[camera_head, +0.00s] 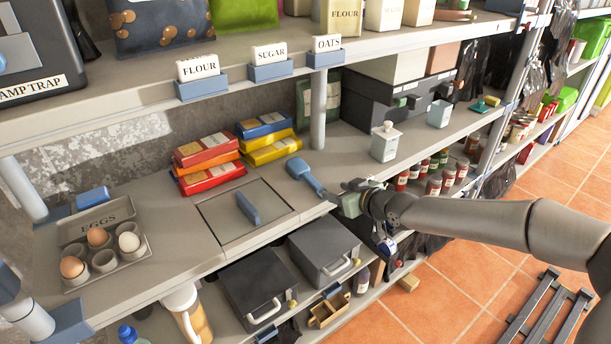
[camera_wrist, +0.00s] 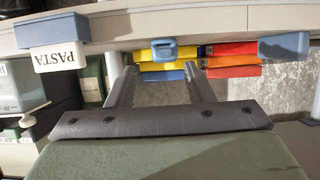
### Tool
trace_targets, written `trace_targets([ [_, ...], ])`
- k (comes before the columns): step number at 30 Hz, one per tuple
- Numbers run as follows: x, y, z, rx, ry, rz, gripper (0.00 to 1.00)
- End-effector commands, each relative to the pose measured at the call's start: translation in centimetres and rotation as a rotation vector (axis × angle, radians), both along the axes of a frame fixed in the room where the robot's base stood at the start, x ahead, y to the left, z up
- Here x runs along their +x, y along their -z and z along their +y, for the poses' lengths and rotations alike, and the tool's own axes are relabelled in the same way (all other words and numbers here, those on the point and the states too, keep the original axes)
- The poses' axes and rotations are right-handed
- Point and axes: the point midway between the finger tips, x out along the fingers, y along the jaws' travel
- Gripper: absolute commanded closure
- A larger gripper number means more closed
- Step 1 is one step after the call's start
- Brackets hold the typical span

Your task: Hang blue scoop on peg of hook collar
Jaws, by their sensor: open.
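The blue scoop (camera_head: 305,174) lies on the middle shelf, to the right of the grey lid, with its handle end toward my gripper. In the wrist view a blue piece that looks like the scoop (camera_wrist: 164,49), seen end-on, shows at the shelf edge between and beyond my fingertips. My gripper (camera_head: 337,197) is at the shelf's front edge by the handle; in the wrist view its two fingers (camera_wrist: 160,76) stand apart with nothing between them. The wrist view is upside down. I cannot pick out the hook collar or its peg for certain; a bare grey post (camera_head: 318,110) rises behind the scoop.
Red boxes (camera_head: 208,163) and yellow and blue boxes (camera_head: 268,142) stand behind the scoop. The grey lid (camera_head: 225,222) has a blue handle. An egg tray (camera_head: 125,262) is at the left, a white canister (camera_head: 385,143) at the right. The upper shelf (camera_head: 120,108) overhangs the back.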

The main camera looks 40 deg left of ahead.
Motion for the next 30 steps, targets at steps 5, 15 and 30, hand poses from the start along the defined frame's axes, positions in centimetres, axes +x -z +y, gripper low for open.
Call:
trace_targets([
  [5,0.5,0.8,1.9,0.0,0.0,0.001,0.53],
  [15,0.7,1.6,5.6,-0.002,-0.001,0.001,0.53],
  [30,1.3,2.4,7.1,-0.002,0.001,0.0,0.78],
])
